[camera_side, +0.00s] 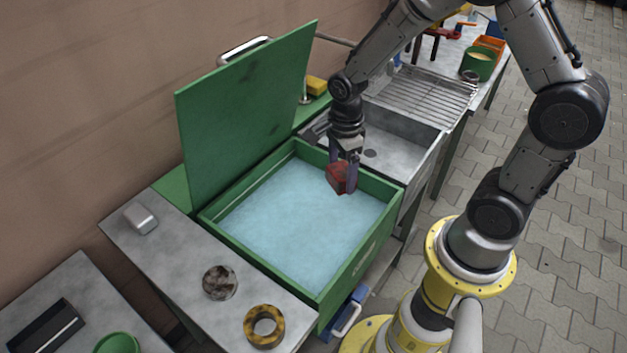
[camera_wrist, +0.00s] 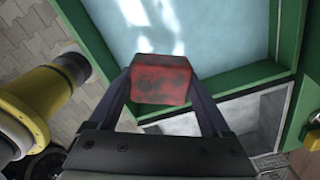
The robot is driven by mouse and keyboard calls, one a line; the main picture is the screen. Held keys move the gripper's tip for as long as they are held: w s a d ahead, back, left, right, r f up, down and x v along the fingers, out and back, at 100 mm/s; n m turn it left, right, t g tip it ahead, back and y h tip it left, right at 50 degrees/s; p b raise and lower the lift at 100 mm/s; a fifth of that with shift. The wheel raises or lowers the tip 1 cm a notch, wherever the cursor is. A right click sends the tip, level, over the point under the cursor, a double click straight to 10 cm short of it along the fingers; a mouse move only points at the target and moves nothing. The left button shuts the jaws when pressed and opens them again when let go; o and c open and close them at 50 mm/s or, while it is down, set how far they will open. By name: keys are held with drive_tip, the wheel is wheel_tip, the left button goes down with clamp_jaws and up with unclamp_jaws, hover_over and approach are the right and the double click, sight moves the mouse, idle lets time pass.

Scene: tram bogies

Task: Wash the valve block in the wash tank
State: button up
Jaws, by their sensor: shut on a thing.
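My gripper (camera_side: 342,178) is shut on a red valve block (camera_side: 337,177) with dark grime on it. The block also shows between the fingers in the wrist view (camera_wrist: 162,80). It is held over the right part of the green wash tank (camera_side: 361,262), near the rim beside the sink. The tank is full of pale blue liquid (camera_side: 290,222). The block looks to be above the liquid; its exact height is hard to tell. The tank's green lid (camera_side: 246,112) stands open at the back left.
A steel sink (camera_side: 400,140) with a wire drying rack (camera_side: 425,90) adjoins the tank on the right. A metal bench at the left holds a rusty round part (camera_side: 220,282), a yellow ring (camera_side: 264,326) and a grey block (camera_side: 140,217). The raised lid bounds the tank's back.

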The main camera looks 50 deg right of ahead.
drive_tip(key=shift+d, duration=0.4)
drive_tip(key=shift+w+f, duration=0.1)
drive_tip(key=shift+f, duration=9.3)
